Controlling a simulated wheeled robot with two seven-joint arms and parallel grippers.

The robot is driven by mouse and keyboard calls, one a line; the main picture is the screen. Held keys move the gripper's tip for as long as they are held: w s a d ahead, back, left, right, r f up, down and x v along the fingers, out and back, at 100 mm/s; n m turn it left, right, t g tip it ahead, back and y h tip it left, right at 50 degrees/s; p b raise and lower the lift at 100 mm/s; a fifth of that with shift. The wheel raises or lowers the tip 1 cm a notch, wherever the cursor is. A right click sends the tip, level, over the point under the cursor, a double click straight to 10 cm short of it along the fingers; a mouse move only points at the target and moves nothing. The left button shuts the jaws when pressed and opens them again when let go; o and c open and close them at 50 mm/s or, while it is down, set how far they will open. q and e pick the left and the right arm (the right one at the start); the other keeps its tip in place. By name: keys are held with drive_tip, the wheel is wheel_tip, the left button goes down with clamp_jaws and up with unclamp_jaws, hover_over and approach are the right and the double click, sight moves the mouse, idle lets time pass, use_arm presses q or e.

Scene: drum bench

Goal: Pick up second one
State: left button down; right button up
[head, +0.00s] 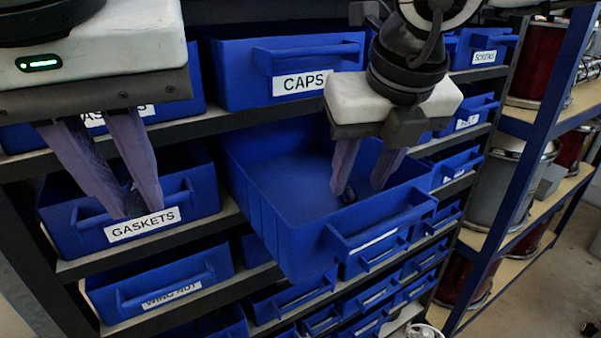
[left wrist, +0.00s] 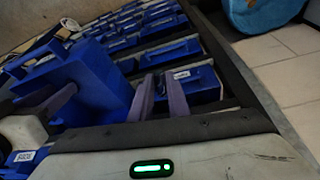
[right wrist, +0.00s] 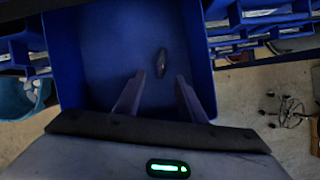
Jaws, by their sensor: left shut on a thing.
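A blue bin (head: 285,238) is pulled far out of the shelf rack, and its label is too slanted to read. A small dark part (head: 348,195) lies on its floor. The part also shows in the right wrist view (right wrist: 161,63), just beyond the fingertips. My right gripper (head: 361,188) reaches down into this bin with its fingers apart and empty, its tips close to the part. My left gripper (head: 134,212) is in front of the GASKETS bin (head: 58,212), shut on a small dark thing (head: 131,190) that its fingers mostly hide.
A CAPS bin (head: 228,80) sits above the pulled-out bin, close to my right gripper. A WING NUT bin (head: 105,300) and several smaller blue bins fill the rack below. A shelf (head: 540,130) with drums stands at the right. The pulled-out bin's floor is mostly bare.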

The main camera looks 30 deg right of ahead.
sight(353, 194)
drive_tip(key=x, duration=0.3)
drive_tip(key=shift+f, duration=0.1)
clamp_jaws()
